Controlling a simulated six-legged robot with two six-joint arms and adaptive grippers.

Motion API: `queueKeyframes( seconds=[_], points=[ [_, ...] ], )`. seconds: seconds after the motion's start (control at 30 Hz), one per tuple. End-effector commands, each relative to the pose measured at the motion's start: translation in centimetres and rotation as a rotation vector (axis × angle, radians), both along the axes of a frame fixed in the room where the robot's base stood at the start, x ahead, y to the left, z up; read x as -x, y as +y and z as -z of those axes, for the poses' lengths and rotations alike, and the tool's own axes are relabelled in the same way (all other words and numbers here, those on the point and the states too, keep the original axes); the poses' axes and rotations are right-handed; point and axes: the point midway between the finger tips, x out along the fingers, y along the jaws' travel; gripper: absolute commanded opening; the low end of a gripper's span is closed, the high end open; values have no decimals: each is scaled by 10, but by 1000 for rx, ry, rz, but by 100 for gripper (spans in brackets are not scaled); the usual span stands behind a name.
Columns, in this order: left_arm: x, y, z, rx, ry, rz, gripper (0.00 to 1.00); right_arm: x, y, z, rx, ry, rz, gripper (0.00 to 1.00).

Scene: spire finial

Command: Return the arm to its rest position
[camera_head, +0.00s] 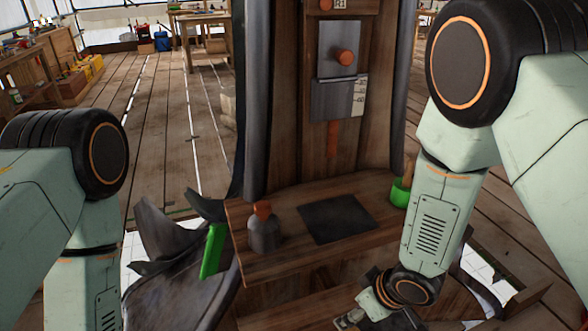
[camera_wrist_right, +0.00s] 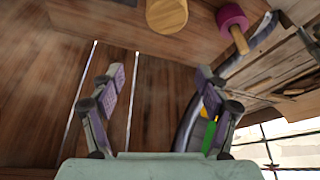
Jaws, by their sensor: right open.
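My right arm (camera_head: 440,215) comes in from the right and hangs down in front of the wooden structure. Its gripper (camera_head: 350,319) is at the bottom edge of the head view, low in front of the shelf and partly cut off. In the right wrist view the right gripper (camera_wrist_right: 160,78) has its two fingers spread, with only wooden planks seen between them. My left arm (camera_head: 92,215) comes in from the left and runs down out of the picture, so its gripper is hidden.
The wooden shelf (camera_head: 285,262) holds a grey bottle (camera_head: 264,232) with an orange top and a dark square plate (camera_head: 337,219). A green-handled tool (camera_head: 212,250) is at its left, a green round item (camera_head: 400,192) at its right. A purple-headed mallet (camera_wrist_right: 232,18) shows beyond the right fingers.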

Motion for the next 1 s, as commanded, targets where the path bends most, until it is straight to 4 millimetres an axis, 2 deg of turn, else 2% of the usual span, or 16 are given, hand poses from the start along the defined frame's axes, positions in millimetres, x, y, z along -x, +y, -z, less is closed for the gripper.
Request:
queueKeyframes(
  seconds=[0.03, 0.6, 0.8, 1.0],
  points=[
    [0, 0, -5, 0, 0, 0, 51, -1, -2, -12, 0, -1, 9, 76],
    [0, 0, -37, 0, 0, 0, 51, -1, -23, -105, 0, -2, 84, 76],
    [0, 0, -44, 0, 0, 0, 51, 1, -27, -125, -1, 0, 103, 76],
    [0, 0, -45, 0, 0, 0, 51, 2, -29, -130, 1, 1, 108, 76]
  ],
)
